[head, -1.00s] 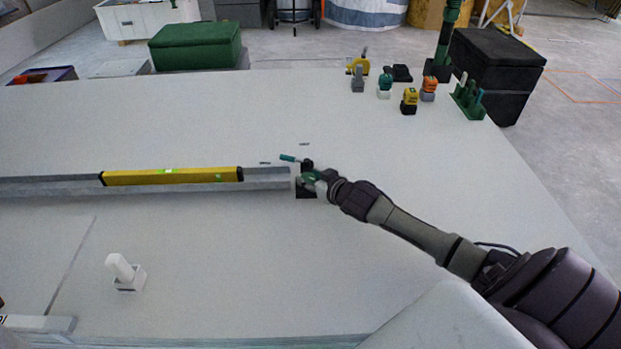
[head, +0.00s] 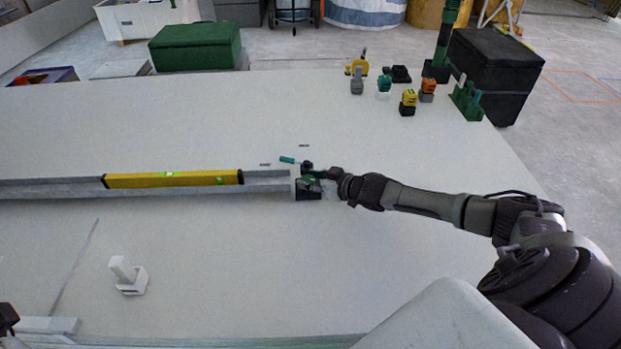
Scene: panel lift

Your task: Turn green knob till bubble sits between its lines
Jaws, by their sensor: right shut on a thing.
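A yellow spirit level (head: 205,179) lies along a grey metal channel (head: 60,191) on the large pale panel. Its green vial (head: 169,174) shows near the middle, but the bubble and lines are too small to read. At the channel's right end is a dark clamp-like fixture (head: 307,189) with a teal handle (head: 288,160). My right gripper (head: 322,178) is at this fixture, shut on a green part that looks like the knob, mostly hidden by the fingers. Only a dark bit of what may be my left arm shows at the lower left edge; its gripper is not visible.
A white block with a peg (head: 128,275) stands on the front left of the panel. Several small tools, including a yellow and black one (head: 408,102), stand at the back right beside a green holder (head: 466,100).

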